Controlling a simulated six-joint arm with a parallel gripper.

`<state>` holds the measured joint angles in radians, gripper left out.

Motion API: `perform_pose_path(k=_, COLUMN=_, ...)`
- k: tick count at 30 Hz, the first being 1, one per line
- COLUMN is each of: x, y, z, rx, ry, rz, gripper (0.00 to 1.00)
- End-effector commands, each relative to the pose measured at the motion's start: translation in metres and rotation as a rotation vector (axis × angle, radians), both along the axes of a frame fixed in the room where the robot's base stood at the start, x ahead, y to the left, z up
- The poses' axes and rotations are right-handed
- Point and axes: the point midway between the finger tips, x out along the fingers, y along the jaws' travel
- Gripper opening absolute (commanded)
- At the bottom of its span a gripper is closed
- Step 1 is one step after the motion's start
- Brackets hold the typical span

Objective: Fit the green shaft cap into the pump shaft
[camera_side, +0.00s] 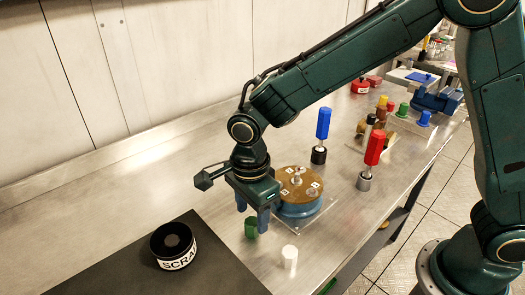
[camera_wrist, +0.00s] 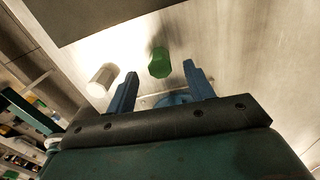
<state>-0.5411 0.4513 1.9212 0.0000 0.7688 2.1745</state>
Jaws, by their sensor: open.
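The green shaft cap (camera_side: 251,228) stands on the metal bench just below my gripper (camera_side: 252,212). In the wrist view the green cap (camera_wrist: 159,63) shows between and slightly beyond the two blue fingertips (camera_wrist: 161,72). My gripper is open, with nothing held. The pump (camera_side: 299,209) is a round blue body with a brass-coloured top on a clear plate, just right of and behind my gripper. A metal fitting (camera_side: 297,178) stands up at the middle of its top. My gripper hides the pump's left edge. Only a bit of blue body (camera_wrist: 172,99) shows between the fingers in the wrist view.
A white cylinder (camera_side: 290,256) stands right of the green cap, near the bench front. A black SCRAP cup (camera_side: 174,247) sits on a dark mat (camera_side: 215,270). Blue-handled (camera_side: 323,124) and red-handled (camera_side: 374,149) tools stand beyond the pump.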

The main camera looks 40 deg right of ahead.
Motion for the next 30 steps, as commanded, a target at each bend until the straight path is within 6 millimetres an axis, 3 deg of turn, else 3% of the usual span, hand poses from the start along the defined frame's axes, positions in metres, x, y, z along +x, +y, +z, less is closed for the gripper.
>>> perform_pose_path(k=9, x=0.0, y=0.001, z=-0.031, rx=-0.002, ry=0.002, rz=0.001, gripper=0.53)
perform_pose_path(k=25, x=0.0, y=0.001, z=-0.033, rx=-0.001, ry=0.001, rz=0.001, gripper=0.53)
perform_pose_path(k=30, x=0.0, y=0.001, z=-0.033, rx=-0.001, ry=0.001, rz=0.001, gripper=0.21)
